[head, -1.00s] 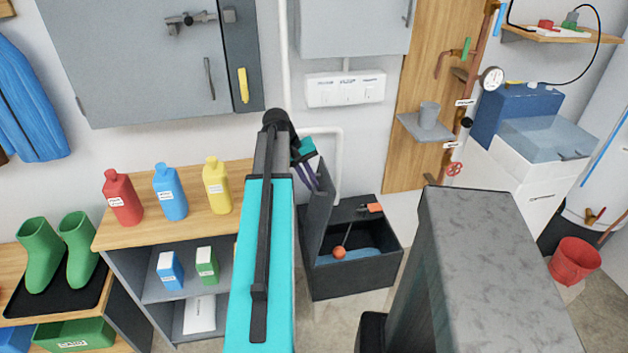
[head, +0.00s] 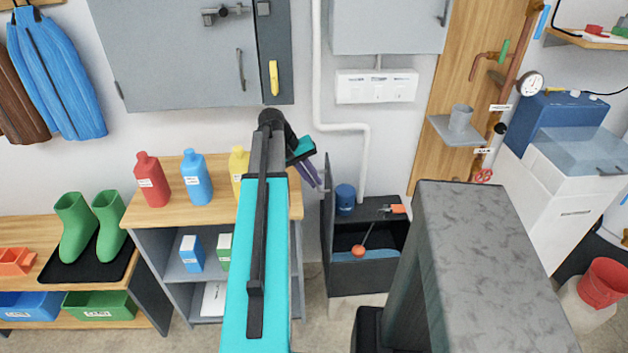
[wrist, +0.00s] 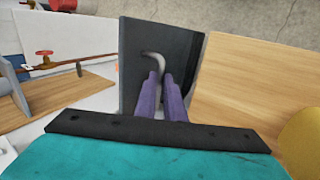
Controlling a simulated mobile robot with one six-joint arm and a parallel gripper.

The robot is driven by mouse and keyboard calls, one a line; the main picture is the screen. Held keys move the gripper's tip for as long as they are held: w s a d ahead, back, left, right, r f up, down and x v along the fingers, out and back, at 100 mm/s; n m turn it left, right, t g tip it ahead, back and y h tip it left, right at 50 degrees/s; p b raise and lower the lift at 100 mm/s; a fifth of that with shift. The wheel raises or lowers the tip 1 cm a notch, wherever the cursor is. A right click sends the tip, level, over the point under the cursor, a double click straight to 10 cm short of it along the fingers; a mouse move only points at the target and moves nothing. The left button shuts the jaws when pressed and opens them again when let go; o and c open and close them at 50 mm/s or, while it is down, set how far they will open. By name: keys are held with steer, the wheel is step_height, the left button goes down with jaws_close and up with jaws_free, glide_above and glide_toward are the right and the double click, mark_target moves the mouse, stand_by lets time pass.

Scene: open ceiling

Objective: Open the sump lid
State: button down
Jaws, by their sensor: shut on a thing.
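The sump (head: 363,283) is a dark grey box on the floor against the wall, right of the shelf unit, in the head view. Its dark lid (head: 328,220) stands steeply raised at the box's left side, and the opening shows. Blue water (head: 370,256), an orange ball (head: 358,250) on a rod and an orange piece (head: 394,209) show there. My gripper (head: 320,186) is at the lid's left face. In the wrist view my purple fingers (wrist: 164,84) are shut on the lid's curved metal handle (wrist: 154,60); the exact contact is partly hidden.
A wooden-topped shelf unit (head: 215,212) with red, blue and yellow bottles stands close left of the lid. A blue cylinder (head: 345,197) is at the sump's back. A white pipe (head: 363,165) runs down the wall behind. A red bucket (head: 606,285) is far right.

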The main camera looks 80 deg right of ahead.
steer(key=shift+w+a+f, duration=0.25)
steer(key=shift+w+f, duration=0.05)
steer(key=shift+w, duration=0.2)
steer(key=c, duration=1.8)
jaws_free()
steer(key=shift+w, duration=0.1)
steer(key=shift+c, duration=0.2)
steer(key=shift+r, duration=0.1)
steer(key=shift+s+d, duration=0.1)
steer(key=shift+s, duration=0.1)
steer(key=shift+r, duration=0.15)
steer(key=p+v, duration=0.8)
steer(key=v, duration=0.5)
steer(key=shift+r, duration=0.3)
steer(key=shift+w, duration=0.15)
